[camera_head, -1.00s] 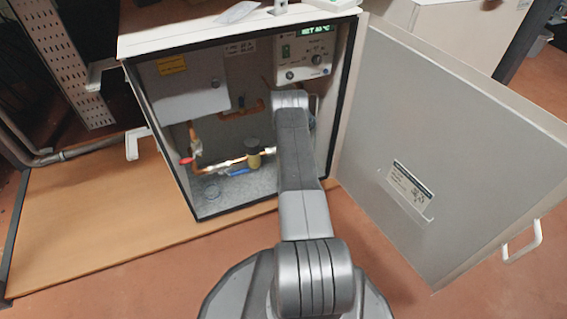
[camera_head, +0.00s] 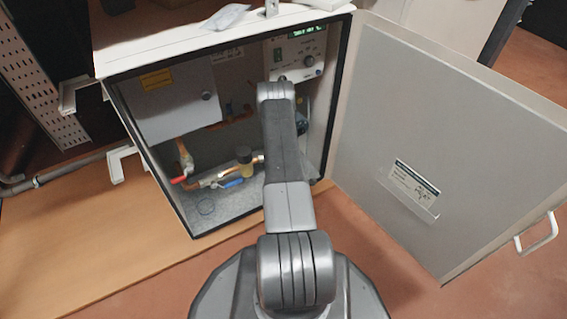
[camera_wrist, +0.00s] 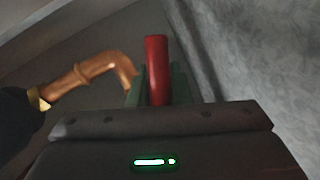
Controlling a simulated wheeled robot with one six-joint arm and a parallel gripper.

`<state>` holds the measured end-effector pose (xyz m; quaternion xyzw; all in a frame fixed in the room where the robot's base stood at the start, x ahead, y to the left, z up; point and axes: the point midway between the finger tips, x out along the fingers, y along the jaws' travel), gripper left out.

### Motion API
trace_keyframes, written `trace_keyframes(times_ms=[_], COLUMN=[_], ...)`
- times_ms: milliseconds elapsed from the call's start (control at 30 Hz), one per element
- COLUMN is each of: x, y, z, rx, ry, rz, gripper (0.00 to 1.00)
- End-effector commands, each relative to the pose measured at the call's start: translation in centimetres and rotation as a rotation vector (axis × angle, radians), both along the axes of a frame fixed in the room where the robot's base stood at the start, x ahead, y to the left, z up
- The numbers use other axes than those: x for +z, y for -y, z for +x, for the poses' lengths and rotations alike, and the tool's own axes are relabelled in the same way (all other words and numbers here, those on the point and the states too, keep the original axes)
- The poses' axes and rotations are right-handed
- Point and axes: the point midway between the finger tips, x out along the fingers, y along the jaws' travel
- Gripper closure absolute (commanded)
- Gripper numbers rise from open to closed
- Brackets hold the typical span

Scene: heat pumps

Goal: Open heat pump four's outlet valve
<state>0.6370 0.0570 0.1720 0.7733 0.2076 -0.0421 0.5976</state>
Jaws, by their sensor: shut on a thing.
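The heat pump cabinet (camera_head: 160,48) stands open in the head view. A red handle (camera_wrist: 156,62) stands between the fingers of my gripper (camera_wrist: 156,90) in the wrist view, and my gripper is shut on it. A copper pipe (camera_wrist: 92,74) bends beside it on the left. In the head view my arm reaches into the right part of the cabinet and hides my gripper and the held handle. Another red handle (camera_head: 179,180) and a blue handle (camera_head: 232,183) show on the pipes at lower left, clear of my arm. No cabinet number is readable.
The cabinet door (camera_head: 450,150) is swung wide open to the right, with a white pull handle (camera_head: 538,233). A control panel (camera_head: 294,58) and a grey box (camera_head: 177,103) are inside at the top. A wooden board (camera_head: 120,245) lies on the floor at left.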

Motion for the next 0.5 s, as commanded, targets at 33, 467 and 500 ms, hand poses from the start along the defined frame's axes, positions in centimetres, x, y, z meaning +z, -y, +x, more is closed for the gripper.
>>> trace_keyframes(times_ms=[33,467,500], x=[0.12,0.19,0.19], y=[0.01,0.03,0.03], z=[0.08,0.09,0.09], rx=[0.0,0.0,0.0], ry=[0.006,0.009,0.009], rz=[-0.004,-0.007,-0.007], gripper=[1.0,0.79,0.71])
